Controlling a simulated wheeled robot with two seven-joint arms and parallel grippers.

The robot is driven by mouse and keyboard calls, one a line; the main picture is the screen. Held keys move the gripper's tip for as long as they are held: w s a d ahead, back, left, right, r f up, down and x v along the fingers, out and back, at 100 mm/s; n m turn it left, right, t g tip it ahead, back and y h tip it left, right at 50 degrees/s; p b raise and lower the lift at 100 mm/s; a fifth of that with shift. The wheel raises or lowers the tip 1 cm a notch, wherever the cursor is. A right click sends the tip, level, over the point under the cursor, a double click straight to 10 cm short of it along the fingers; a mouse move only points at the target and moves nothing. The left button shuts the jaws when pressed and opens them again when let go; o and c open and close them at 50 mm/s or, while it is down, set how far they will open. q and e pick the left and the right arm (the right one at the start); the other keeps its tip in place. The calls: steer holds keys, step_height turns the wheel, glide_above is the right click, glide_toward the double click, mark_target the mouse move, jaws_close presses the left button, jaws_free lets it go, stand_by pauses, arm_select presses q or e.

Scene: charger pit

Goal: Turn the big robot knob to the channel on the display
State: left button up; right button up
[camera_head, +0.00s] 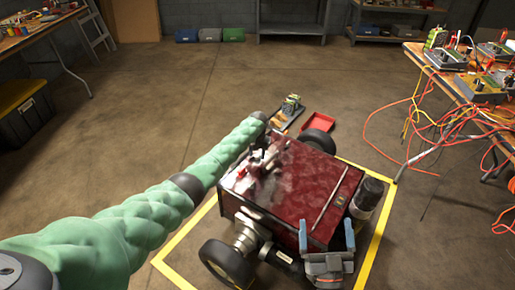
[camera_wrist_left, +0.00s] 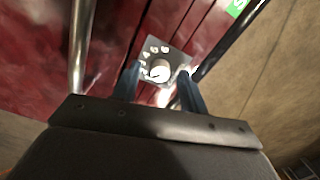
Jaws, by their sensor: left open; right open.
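The big robot (camera_head: 300,185) is a dark red, boxy wheeled machine on the floor. In the left wrist view, a pale round knob (camera_wrist_left: 160,71) sits on a grey plate with white marks around it. My open left gripper (camera_wrist_left: 159,69) has one blue finger on each side of the knob; I cannot tell whether they touch it. A green patch with a white mark (camera_wrist_left: 237,7), possibly the display, is cut off at the top right. In the head view, my open right gripper (camera_head: 327,232) is at the big robot's near edge, with its blue fingers apart.
Yellow tape (camera_head: 378,232) frames the floor around the big robot. A small red tray (camera_head: 318,122) lies behind it. A bench at right (camera_head: 455,85) holds devices, with orange cables trailing to the floor. Open floor (camera_head: 150,110) lies at left.

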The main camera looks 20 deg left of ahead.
mark_target(258, 156)
arm_select(q)
step_height(258, 156, up, 7)
steer(key=shift+d+r+p, duration=0.1)
steer(key=shift+p, duration=0.7)
steer(key=shift+r, duration=0.15)
arm_select(e)
step_height(258, 156, down, 19)
steer(key=s+g+h, duration=0.1)
steer(key=g, duration=0.5)
steer(key=shift+s+a+g, duration=0.3)
steer(key=shift+s+a, duration=0.05)
steer(key=shift+a, duration=0.05)
steer(key=shift+f, duration=0.1)
